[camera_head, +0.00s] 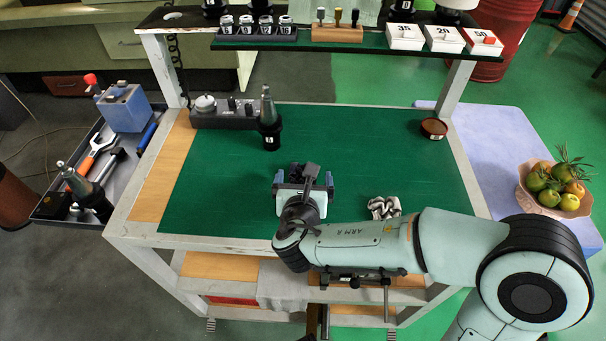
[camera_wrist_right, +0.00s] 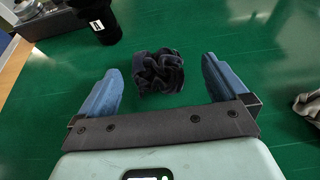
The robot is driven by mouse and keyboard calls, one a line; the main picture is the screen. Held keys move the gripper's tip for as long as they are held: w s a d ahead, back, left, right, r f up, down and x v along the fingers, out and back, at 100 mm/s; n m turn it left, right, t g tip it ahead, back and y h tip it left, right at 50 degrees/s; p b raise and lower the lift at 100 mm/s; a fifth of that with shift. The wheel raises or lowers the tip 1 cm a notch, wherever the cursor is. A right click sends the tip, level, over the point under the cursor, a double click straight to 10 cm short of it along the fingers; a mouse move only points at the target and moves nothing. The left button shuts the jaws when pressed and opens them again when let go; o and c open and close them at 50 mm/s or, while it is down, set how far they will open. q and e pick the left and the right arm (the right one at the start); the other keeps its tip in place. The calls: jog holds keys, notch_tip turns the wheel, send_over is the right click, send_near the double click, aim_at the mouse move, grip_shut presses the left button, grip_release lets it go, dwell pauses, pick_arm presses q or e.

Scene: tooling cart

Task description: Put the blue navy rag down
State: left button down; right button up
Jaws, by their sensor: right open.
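The navy rag (camera_wrist_right: 158,72) is a dark crumpled bundle in the right wrist view. It appears to lie on the green mat (camera_wrist_right: 150,25), between and around the tips of my right gripper's fingers. Green shows on both sides of it, and neither finger appears to touch it. My right gripper (camera_wrist_right: 162,66) is open, with its two blue fingers wide apart. My left gripper is not in view.
A black-and-white crumpled cloth (camera_head: 384,207) lies right of the gripper. A dark tool holder (camera_head: 269,125) stands behind it, near a grey control box (camera_head: 225,113). A small round brown dish (camera_head: 434,128) is at the back right. The mat's left part is clear.

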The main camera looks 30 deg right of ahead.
aim_at(303, 169)
jog(key=x, duration=0.4)
jog(key=shift+w+r, duration=0.1)
jog(key=shift+w, duration=0.1)
jog(key=c, duration=1.1)
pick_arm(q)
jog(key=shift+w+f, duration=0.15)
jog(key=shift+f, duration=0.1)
pick_arm(e)
jog(key=shift+r, duration=0.1)
pick_arm(q)
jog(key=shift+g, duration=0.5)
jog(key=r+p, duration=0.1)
jog(key=p, duration=0.1)
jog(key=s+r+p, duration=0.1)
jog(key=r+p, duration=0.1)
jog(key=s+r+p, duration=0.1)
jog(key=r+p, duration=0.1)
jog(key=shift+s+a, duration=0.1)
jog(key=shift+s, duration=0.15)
pick_arm(e)
notch_tip(303, 169, up, 20)
